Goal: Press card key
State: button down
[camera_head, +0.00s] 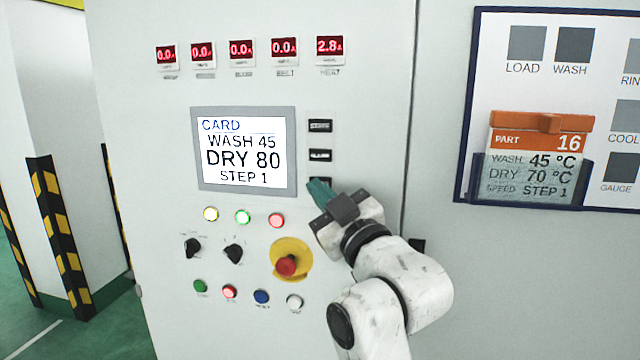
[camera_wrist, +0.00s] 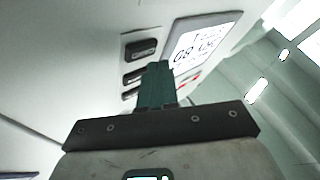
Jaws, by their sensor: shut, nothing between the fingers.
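The screen (camera_head: 243,150) on the grey cabinet reads CARD, WASH 45, DRY 80, STEP 1; it also shows tilted in the wrist view (camera_wrist: 200,42). Right of it is a column of black keys: a top key (camera_head: 320,126), a middle key (camera_head: 320,155) whose small label looks like ALARM, and a lowest key mostly covered by my gripper, its label unreadable. My gripper (camera_head: 318,188) has its green fingers shut and empty, at the lowest key. In the wrist view the fingertips (camera_wrist: 158,68) overlap the key column (camera_wrist: 133,77); whether they touch is unclear.
An orange-topped card (camera_head: 540,143) reads PART 16, WASH 45, DRY 70, STEP 1, in a holder on the right board. Below the screen are lamps, dark knobs, small buttons and a red emergency stop (camera_head: 287,265) near my arm. Red meters (camera_head: 241,48) line the top.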

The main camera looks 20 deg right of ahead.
jog(key=s+a, duration=0.1)
jog(key=s, duration=0.1)
jog(key=s+a, duration=0.2)
jog(key=shift+p, duration=0.3)
dwell(0.9)
jog(key=s+d+f+m+g+h, duration=0.1)
jog(key=s+d+f+g, duration=0.15)
jog(key=f, duration=0.75)
jog(key=s+d+f+m+g, duration=0.1)
jog(key=s+f+m+g, duration=0.2)
jog(key=f, duration=0.7)
jog(key=s+d+f+g+h, duration=0.1)
jog(key=s+f+g, duration=0.25)
jog(key=f, duration=0.65)
jog(key=s+d+f+m+g, duration=0.2)
jog(key=s+f+g, duration=0.3)
jog(key=s+f, duration=0.4)
jog(key=s+d+f+m+g, duration=0.1)
jog(key=s+f+g, duration=0.5)
jog(key=s, duration=1.2)
notch_tip(320, 180, down, 5)
jog(key=shift+d+r+m+h, duration=0.2)
jog(key=shift+d+m+h, duration=0.2)
